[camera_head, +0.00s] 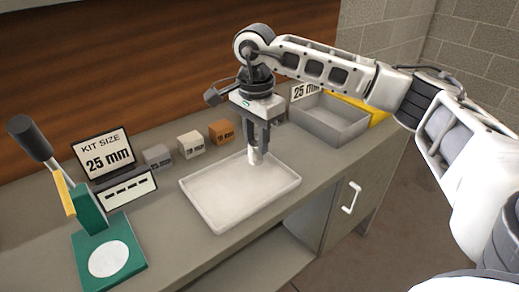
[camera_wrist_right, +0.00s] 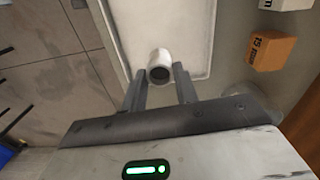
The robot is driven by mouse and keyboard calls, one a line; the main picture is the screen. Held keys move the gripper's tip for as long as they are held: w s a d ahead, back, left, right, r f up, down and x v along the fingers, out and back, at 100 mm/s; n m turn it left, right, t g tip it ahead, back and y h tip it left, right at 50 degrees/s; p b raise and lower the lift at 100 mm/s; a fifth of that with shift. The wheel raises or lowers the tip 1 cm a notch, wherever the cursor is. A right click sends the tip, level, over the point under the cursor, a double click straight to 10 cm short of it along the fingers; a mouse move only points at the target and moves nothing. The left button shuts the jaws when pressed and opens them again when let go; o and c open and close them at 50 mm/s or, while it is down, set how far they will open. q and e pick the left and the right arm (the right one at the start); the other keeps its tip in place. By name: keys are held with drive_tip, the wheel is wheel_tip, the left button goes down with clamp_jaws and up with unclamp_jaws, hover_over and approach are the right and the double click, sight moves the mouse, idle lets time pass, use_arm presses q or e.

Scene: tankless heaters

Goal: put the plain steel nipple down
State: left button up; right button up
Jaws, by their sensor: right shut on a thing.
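My right gripper (camera_head: 260,146) is shut on the plain steel nipple (camera_head: 254,157), a short pale cylinder. The nipple is upright at the back right part of the white tray (camera_head: 220,213). I cannot tell whether its lower end touches the tray floor. In the right wrist view the nipple (camera_wrist_right: 160,66) sits between the two fingertips, its dark open end facing the camera. No other item shows in the tray. My left gripper is in neither view.
Grey (camera_head: 157,157), white (camera_head: 191,144) and orange (camera_head: 221,132) blocks stand behind the tray. A "KIT SIZE 25 mm" sign (camera_head: 106,156) and a green press (camera_head: 103,240) are at left. A grey bin (camera_head: 330,118) and a yellow bin (camera_head: 374,108) stand at right.

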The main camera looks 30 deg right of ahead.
drive_tip(key=shift+w+d+f, duration=0.3)
drive_tip(key=shift+d+f, duration=0.15)
drive_tip(key=shift+f, duration=0.15)
drive_tip(key=f, duration=0.1)
drive_tip(key=f+p, duration=0.1)
drive_tip(key=f, duration=0.1)
drive_tip(key=shift+w+d, duration=0.15)
drive_tip(key=shift+d, duration=0.2)
drive_tip(key=shift+f, duration=0.5)
drive_tip(key=shift+f, duration=0.1)
drive_tip(key=o, duration=1.1)
wheel_tip(320, 180, up, 12)
drive_tip(key=shift+r+b, duration=0.15)
drive_tip(key=shift+b, duration=0.45)
